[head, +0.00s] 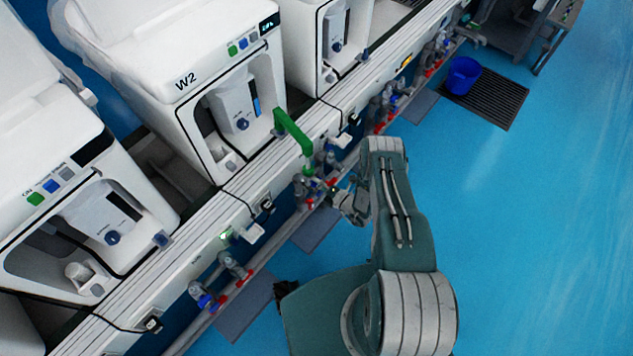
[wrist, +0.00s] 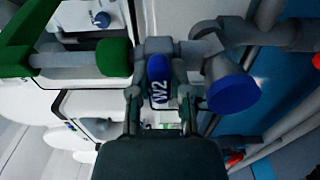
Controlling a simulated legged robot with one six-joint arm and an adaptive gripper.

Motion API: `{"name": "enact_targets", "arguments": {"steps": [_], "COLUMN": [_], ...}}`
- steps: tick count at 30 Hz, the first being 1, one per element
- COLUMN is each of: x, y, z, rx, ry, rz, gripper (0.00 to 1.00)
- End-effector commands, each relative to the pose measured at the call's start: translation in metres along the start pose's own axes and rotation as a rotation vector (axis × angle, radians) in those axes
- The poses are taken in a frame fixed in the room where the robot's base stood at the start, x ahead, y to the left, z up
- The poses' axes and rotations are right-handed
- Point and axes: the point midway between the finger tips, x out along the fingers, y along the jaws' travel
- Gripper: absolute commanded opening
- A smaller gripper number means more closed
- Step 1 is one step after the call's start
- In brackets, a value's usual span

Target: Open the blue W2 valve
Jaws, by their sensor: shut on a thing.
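The blue W2 valve handle (wrist: 158,72) is in the middle of the wrist view, with white "W2" lettering on it. It sits on a grey pipe fitting. My gripper (wrist: 160,95) has one finger on each side of the handle and is shut on it. In the head view my gripper (head: 345,203) reaches the pipework below the counter edge, beside the W2 machine (head: 215,90). The valve handle is too small and covered there to make out clearly.
A green pipe (head: 293,130) rises beside the valve and also shows in the wrist view (wrist: 112,57). A round blue part (wrist: 232,93) is close to the right of the handle. More red and blue valves line the pipes. The blue floor (head: 530,220) at right is clear.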

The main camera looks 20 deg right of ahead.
Motion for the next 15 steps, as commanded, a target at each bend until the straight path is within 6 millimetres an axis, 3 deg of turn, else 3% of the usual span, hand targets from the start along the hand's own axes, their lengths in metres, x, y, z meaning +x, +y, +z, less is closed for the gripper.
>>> {"name": "enact_targets", "arguments": {"steps": [15], "x": [-0.0014], "y": [-0.0038], "z": [-0.0013], "rx": [-0.373], "ry": [0.000], "rz": [-0.013], "gripper": [0.00]}}
